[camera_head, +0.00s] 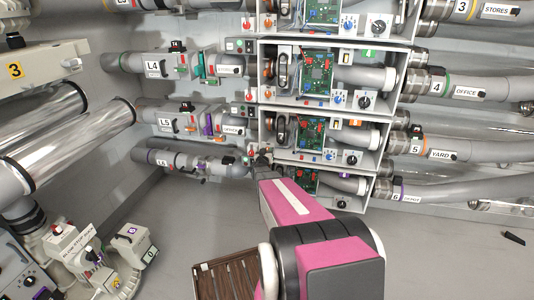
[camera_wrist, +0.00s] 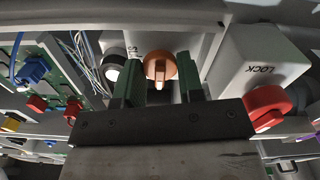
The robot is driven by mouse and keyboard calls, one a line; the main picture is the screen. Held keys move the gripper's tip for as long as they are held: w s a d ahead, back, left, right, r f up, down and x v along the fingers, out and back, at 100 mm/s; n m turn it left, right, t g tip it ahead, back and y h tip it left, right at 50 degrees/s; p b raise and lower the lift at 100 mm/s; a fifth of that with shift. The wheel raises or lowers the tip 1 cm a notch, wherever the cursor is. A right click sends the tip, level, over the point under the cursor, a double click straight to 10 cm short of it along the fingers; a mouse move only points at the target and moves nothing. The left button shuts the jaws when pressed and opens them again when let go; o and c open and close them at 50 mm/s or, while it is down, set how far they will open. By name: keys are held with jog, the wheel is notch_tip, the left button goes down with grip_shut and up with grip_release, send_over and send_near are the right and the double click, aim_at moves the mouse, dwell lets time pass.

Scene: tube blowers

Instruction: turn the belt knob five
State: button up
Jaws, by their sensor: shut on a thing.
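An orange knob (camera_wrist: 160,68) with a pale raised bar sits on a light panel in the wrist view. My gripper (camera_wrist: 161,77) reaches up to it with one finger on either side, shut on the knob. A mark beside the knob is only partly visible, so I cannot read it in full. In the head view, my gripper (camera_head: 262,160) is at the left end of the lower panel rows, near the line labelled L5 (camera_head: 166,125). My arm and gripper hide the knob there.
A white LOCK box (camera_wrist: 256,62) with a red handle (camera_wrist: 268,106) stands close right of my gripper. A circuit board (camera_wrist: 62,70) with blue and red parts and loose wires lies left. Pipe 5 (camera_head: 430,150) runs right. Floor at lower right is mostly clear.

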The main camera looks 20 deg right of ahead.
jog(key=shift+m, duration=9)
jog(key=o, duration=0.7)
jog(key=shift+c, duration=0.2)
jog(key=shift+s, duration=0.15)
jog(key=v, duration=1)
jog(key=shift+s+a, duration=0.25)
